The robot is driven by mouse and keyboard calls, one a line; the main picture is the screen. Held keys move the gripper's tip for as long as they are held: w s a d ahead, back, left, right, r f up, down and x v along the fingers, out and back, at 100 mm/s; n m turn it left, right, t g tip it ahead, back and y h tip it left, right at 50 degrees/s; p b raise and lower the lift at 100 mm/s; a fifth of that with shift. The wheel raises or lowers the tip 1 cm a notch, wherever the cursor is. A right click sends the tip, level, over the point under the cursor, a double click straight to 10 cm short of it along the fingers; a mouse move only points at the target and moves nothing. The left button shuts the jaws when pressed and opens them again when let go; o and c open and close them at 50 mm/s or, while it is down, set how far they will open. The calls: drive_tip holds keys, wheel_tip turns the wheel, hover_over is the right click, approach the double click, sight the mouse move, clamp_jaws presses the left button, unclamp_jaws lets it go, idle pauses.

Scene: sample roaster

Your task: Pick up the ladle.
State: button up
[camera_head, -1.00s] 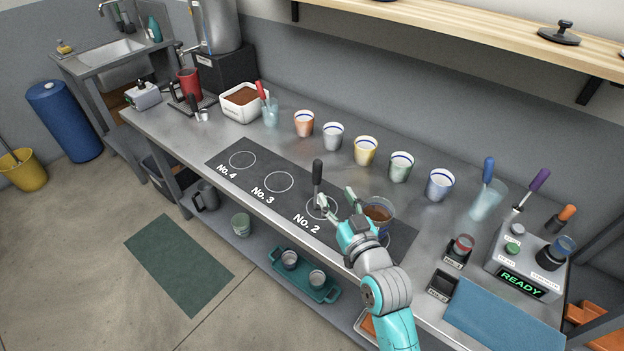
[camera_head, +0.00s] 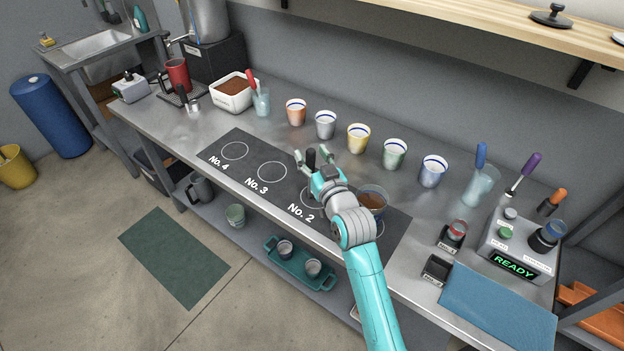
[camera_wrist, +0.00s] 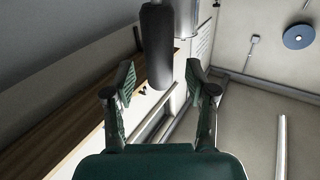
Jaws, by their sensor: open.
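The ladle (camera_head: 311,158) shows as an upright dark handle at the No. 2 circle on the dark mat (camera_head: 254,147). Its lower part is hidden behind my gripper. My gripper (camera_head: 313,154) is open, with one finger to each side of the handle. In the wrist view the dark handle (camera_wrist: 158,45) is between and beyond the open fingers (camera_wrist: 159,78). I cannot see either finger touching it.
A glass cup of brown contents (camera_head: 372,200) stands close to the right of my gripper. A row of cups, among them a yellow-banded one (camera_head: 358,138), stands behind. A grey machine (camera_head: 520,250) showing READY is at the right. The No. 3 circle (camera_head: 272,172) is clear.

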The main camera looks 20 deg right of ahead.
drive_tip(key=shift+w, duration=0.55)
clamp_jaws()
drive_tip(key=shift+r, duration=0.1)
